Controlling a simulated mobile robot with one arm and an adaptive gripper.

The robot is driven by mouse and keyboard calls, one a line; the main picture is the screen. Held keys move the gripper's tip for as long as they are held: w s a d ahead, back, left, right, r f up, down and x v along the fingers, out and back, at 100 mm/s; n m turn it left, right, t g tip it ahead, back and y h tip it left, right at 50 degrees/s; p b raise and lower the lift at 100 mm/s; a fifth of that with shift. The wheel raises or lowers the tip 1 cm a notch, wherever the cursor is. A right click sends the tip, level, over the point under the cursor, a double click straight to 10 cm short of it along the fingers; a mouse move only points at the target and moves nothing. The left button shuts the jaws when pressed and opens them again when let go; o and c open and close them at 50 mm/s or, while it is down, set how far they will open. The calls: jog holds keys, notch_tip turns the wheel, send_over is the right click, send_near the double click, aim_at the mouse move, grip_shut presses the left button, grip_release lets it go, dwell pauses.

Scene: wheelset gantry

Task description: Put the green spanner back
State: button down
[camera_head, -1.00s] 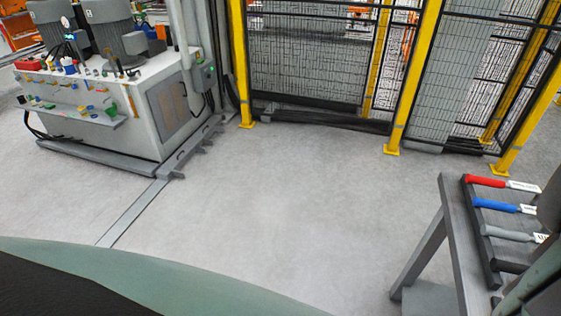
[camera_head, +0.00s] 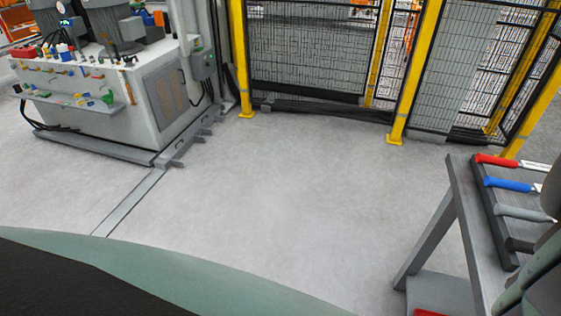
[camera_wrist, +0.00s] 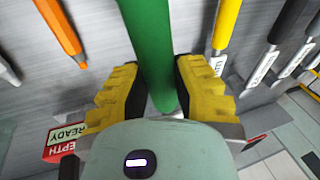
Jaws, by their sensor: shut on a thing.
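The green spanner (camera_wrist: 148,35) shows as a thick green handle in the wrist view, running from the top edge down between my jaws. My gripper (camera_wrist: 158,82) has yellow ridged fingers on both sides of the handle and is shut on it. In the head view the gripper and green spanner cannot be made out.
A grey bench (camera_head: 466,215) at the right bears a black rack with red (camera_head: 496,160), blue (camera_head: 508,184) and grey (camera_head: 522,213) handled tools. Yellow-post fencing (camera_head: 320,60) stands behind. A machine unit (camera_head: 125,115) stands left. The middle floor is clear.

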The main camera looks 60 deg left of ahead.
jog(key=shift+f+b, duration=2.25)
jog(key=shift+f, duration=2.15)
jog(key=c, duration=0.8)
grip_release()
jog(key=v, duration=1.2)
